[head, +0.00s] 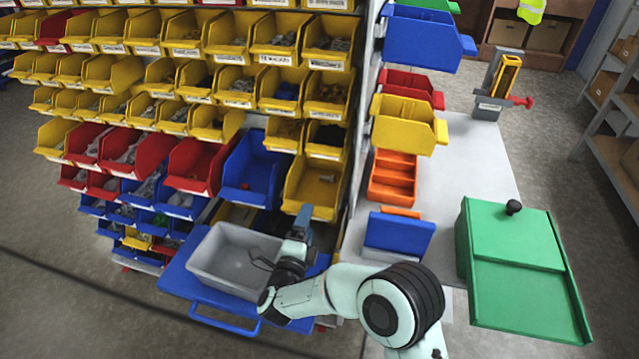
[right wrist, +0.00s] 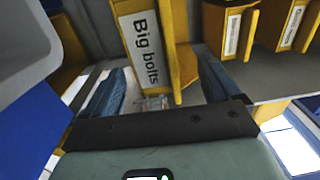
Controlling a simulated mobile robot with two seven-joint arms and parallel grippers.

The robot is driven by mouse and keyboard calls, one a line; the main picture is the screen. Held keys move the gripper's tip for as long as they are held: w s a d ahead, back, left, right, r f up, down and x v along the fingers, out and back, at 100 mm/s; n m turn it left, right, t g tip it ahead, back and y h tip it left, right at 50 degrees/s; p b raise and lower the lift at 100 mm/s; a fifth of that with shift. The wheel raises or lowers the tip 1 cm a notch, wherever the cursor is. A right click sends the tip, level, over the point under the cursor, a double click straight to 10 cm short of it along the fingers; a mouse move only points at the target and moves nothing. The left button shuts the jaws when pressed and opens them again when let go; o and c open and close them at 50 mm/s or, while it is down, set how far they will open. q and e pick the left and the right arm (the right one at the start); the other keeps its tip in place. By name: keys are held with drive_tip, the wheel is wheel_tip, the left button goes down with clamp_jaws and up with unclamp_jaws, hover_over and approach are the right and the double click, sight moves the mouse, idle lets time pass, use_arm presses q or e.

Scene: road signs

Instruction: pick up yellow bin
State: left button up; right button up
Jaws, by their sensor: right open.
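Many yellow bins fill the rack in the head view. One larger yellow bin (head: 313,182) sits at the rack's lower right, just above my right gripper (head: 303,217). In the right wrist view, a yellow bin labelled "Big bolts" (right wrist: 181,58) stands ahead, in line with the gap between the blue fingers of my right gripper (right wrist: 160,82). The fingers are apart, and I cannot tell whether they touch the bin. Another yellow bin (head: 403,124) hangs on the side panel. My left gripper is not in view.
A grey tray (head: 238,258) sits on a blue shelf (head: 180,277) below the rack, beside my right arm. A blue bin (head: 257,168) is left of the larger yellow bin. A green box (head: 522,265) stands on the grey table (head: 468,165) at right.

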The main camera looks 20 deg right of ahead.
drive_tip(key=x, duration=0.4)
drive_tip(key=b+x, duration=0.1)
drive_tip(key=x, duration=0.1)
drive_tip(key=shift+w+f, duration=0.4)
drive_tip(key=shift+w, duration=0.05)
drive_tip(key=shift+w+d, duration=0.1)
drive_tip(key=shift+w, duration=0.05)
drive_tip(key=c, duration=1.1)
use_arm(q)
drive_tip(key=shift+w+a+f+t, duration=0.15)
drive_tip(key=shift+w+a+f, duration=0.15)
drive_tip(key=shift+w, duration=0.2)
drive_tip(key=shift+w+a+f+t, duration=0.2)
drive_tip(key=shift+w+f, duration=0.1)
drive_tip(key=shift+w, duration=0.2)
use_arm(e)
drive_tip(key=shift+r, duration=0.2)
drive_tip(key=shift+c, duration=0.5)
drive_tip(key=shift+r, duration=0.1)
